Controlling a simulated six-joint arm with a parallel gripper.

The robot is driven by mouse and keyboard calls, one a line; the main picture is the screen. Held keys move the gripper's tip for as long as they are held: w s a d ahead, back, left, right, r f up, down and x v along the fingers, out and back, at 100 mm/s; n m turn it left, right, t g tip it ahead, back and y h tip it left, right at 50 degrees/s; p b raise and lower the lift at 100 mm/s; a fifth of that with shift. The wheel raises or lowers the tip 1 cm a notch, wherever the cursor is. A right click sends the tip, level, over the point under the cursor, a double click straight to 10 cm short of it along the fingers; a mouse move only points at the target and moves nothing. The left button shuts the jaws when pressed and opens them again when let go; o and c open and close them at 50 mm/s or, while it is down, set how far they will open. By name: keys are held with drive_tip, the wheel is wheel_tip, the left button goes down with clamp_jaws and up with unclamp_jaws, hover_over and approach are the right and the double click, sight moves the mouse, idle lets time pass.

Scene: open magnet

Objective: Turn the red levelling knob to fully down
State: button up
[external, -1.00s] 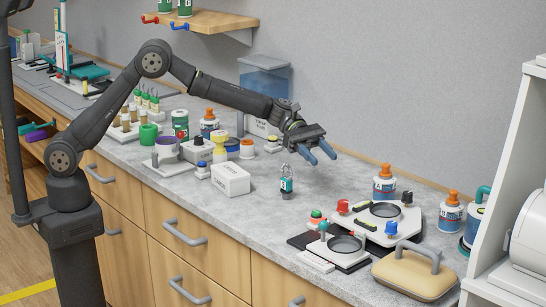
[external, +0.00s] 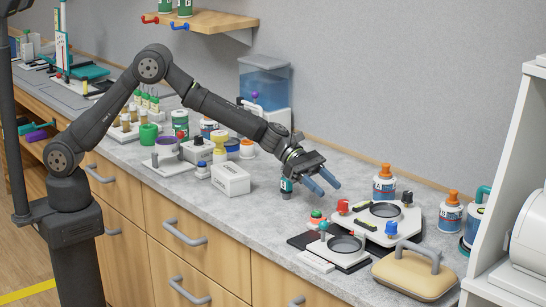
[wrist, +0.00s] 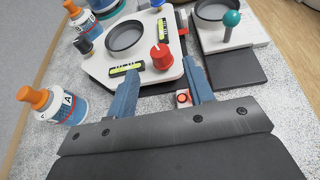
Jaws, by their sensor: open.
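The red levelling knob (external: 342,206) stands on the left corner of a white levelling plate (external: 376,235). In the wrist view the red knob (wrist: 161,57) has a pale pointer mark on its side. My gripper (external: 330,190) is open and empty, above the counter just left of and above the knob. In the wrist view its blue fingers (wrist: 160,70) are spread, with the knob apart from them and just beyond their tips. A yellow-green level vial (wrist: 126,69) lies beside the knob. A black knob (wrist: 84,46) and a blue knob (external: 391,229) stand at other corners.
A balance-like stand with a teal-topped lever (wrist: 229,24) sits beside the plate. Orange-capped bottles (external: 384,184) stand behind it. A white box (external: 230,179) sits left.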

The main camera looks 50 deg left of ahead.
sight(341, 201)
drive_tip(key=x, duration=0.7)
drive_tip(key=shift+d+f, duration=0.15)
drive_tip(key=shift+d, duration=0.1)
drive_tip(key=c, duration=1)
